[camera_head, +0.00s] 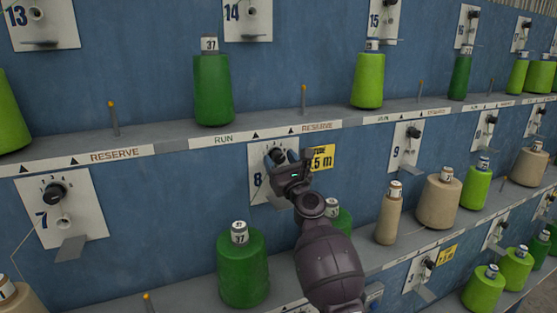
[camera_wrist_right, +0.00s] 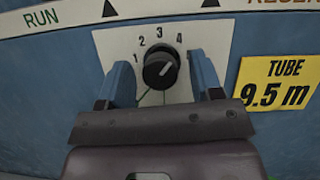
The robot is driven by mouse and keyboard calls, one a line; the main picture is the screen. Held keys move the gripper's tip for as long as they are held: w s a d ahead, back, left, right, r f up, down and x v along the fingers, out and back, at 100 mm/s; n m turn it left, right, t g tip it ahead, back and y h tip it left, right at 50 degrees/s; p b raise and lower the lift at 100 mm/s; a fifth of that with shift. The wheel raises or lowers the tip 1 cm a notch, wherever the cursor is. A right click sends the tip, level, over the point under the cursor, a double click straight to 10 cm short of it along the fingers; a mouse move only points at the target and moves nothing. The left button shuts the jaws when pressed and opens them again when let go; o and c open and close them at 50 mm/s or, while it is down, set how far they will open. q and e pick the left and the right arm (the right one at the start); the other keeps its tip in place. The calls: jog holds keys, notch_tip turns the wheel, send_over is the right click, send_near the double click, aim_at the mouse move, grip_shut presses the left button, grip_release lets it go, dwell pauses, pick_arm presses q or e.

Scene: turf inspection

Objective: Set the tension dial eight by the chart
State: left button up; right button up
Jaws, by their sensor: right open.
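Tension dial eight is a round black knob (camera_wrist_right: 160,69) on a white plate (camera_head: 262,192) marked 8. Numerals 1 to 4 show around it in the right wrist view; any further one is hidden by a finger. Its pale mark points up and right, roughly towards 4. My right gripper (camera_wrist_right: 163,80) is open, with one blue finger on each side of the knob; I cannot tell whether either touches it. In the head view the right gripper (camera_head: 282,161) partly covers the plate. My left gripper is not in view. I cannot make out a chart.
A yellow tag (camera_wrist_right: 277,83) reading TUBE 9.5 m is right of the plate. Dial seven (camera_head: 54,194) is left, plate nine (camera_head: 403,148) right. A green cone (camera_head: 242,268) stands below left of my right arm, another partly behind it. A shelf (camera_head: 190,147) runs above.

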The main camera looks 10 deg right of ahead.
jog(key=shift+w+a+r, duration=0.1)
jog(key=shift+w+r, duration=0.05)
jog(key=shift+w, duration=0.3)
jog(key=shift+w+r, duration=0.1)
jog(key=c, duration=0.9)
